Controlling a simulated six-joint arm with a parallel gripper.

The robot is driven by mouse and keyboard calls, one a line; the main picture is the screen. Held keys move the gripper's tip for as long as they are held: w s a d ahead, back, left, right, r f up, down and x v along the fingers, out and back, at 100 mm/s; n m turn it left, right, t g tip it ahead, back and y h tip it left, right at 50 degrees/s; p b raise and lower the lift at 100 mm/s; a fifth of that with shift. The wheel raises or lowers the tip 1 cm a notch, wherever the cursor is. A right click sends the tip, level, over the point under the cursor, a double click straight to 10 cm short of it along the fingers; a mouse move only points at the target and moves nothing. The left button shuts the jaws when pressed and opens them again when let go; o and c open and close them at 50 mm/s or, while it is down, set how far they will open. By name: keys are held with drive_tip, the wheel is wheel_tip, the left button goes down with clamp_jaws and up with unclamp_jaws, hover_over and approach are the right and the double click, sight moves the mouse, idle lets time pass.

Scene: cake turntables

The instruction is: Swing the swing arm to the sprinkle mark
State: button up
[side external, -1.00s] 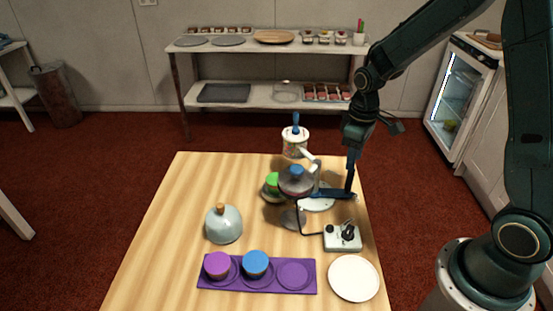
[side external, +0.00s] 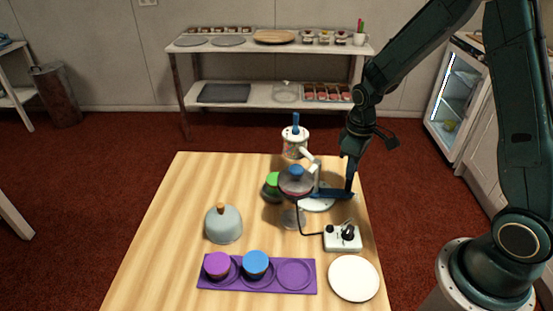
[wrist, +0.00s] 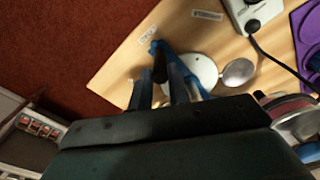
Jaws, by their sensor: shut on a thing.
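The swing arm has a white post and bracket (side external: 309,160) on a round white base (side external: 318,205), with a blue bar (side external: 334,194) reaching right. A clear sprinkle jar (side external: 295,146) with a blue top is up at the bracket. My gripper (side external: 350,188) points down at the bar's right end, shut on it. In the wrist view, my gripper (wrist: 165,72) is at the blue bar, with the white base (wrist: 203,68) beyond.
A glass stand with a blue-knobbed lid (side external: 296,184) and a green-topped cupcake (side external: 273,181) stand left of the post. A switch box (side external: 342,238), white plate (side external: 354,278), purple tray (side external: 293,275) with two cupcakes and grey dome (side external: 223,225) are nearer. The table's left is clear.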

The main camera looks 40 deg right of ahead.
drive_tip(key=shift+a, duration=0.15)
drive_tip(key=shift+s+a, duration=0.7)
drive_tip(key=shift+a, duration=0.35)
drive_tip(key=shift+a+r, duration=0.1)
drive_tip(key=shift+a, duration=0.05)
drive_tip(key=shift+s+a, duration=0.2)
drive_tip(key=shift+a, duration=0.4)
drive_tip(key=shift+s+a, duration=0.15)
drive_tip(key=shift+a, duration=0.45)
drive_tip(key=shift+a, duration=1.75)
drive_tip(key=o, duration=0.8)
